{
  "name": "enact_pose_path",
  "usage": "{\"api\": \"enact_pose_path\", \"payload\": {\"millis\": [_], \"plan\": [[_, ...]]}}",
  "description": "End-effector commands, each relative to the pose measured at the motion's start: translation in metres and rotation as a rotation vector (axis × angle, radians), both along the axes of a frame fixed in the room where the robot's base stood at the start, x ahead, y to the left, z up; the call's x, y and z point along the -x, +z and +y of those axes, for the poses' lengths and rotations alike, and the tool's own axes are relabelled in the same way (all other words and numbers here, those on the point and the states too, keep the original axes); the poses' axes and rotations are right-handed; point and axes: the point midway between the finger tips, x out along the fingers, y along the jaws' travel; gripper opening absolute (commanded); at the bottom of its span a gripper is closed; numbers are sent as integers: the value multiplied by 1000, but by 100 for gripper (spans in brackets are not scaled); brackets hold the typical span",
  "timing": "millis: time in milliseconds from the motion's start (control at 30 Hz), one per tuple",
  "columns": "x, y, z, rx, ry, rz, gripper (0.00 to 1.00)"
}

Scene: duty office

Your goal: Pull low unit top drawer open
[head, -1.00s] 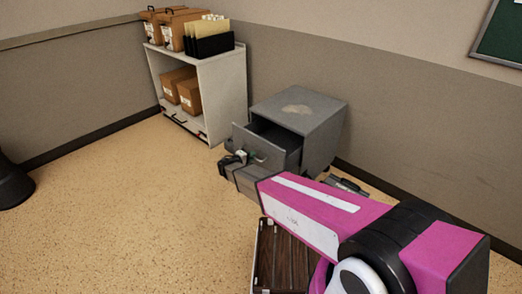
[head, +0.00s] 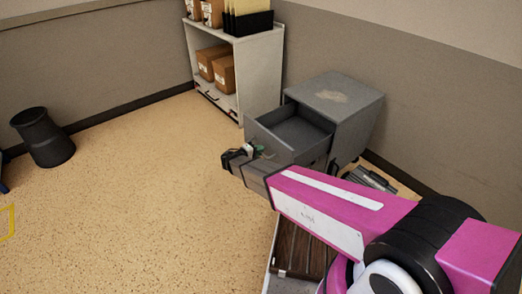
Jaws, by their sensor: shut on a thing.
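The low unit is a grey metal cabinet (head: 345,97) against the back wall, with a worn patch on its top. Its top drawer (head: 290,137) stands well out from the body, and its inside looks empty. My gripper (head: 254,150) is at the drawer's front face and is shut on the drawer handle, which is mostly hidden by the fingers. My pink and black arm covers the lower part of the unit.
A white shelf unit (head: 257,75) with brown boxes (head: 216,67) and a black file holder stands behind to the left. A black bin (head: 43,137) is at the far left. A dark brown slatted thing (head: 297,248) lies below my arm.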

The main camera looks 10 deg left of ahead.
Motion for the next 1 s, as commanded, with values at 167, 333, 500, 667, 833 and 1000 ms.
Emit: {"api": "enact_pose_path", "payload": {"millis": [167,333,500,667,833,1000], "plan": [[0,0,0,-1,0,1,0],[0,0,0,-1,0,1,36],[0,0,0,-1,0,1,36],[3,1,3,0,1,0,36],[21,6,16,-1,2,1,36],[46,12,36,0,3,0,36]]}}
